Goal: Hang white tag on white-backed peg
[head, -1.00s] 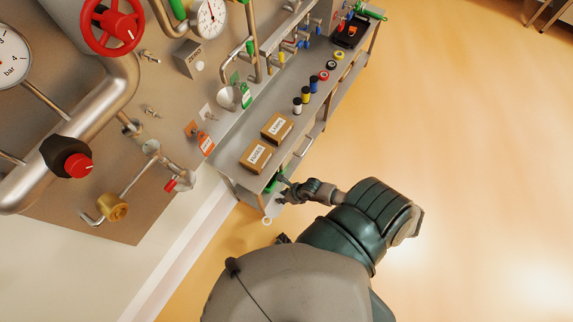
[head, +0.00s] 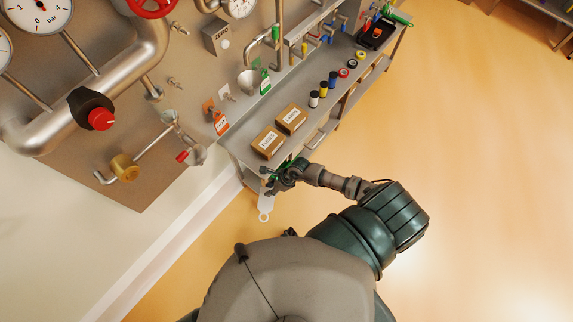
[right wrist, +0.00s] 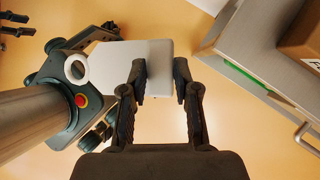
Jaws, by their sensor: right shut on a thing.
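The white tag (head: 266,204) hangs below my right gripper (head: 271,181), past the near end of the metal bench, with its ring end down. My right gripper is shut on it. In the right wrist view the tag (right wrist: 150,58) shows as a pale plate at the fingers (right wrist: 158,80), with its round eye to the left. The white-backed peg (head: 225,94) is on the panel, with nothing hanging on it, between the orange-backed peg (head: 208,105) and the green-backed peg. The gripper is well below and apart from it. My left gripper is not visible.
An orange tag (head: 220,125) and a green tag (head: 265,83) hang on neighbouring pegs. A funnel (head: 247,79) sits just right of the white-backed peg. Two cardboard boxes (head: 267,143) (head: 291,119) stand on the bench (head: 240,143). A valve with a red handle (head: 182,156) juts out at left.

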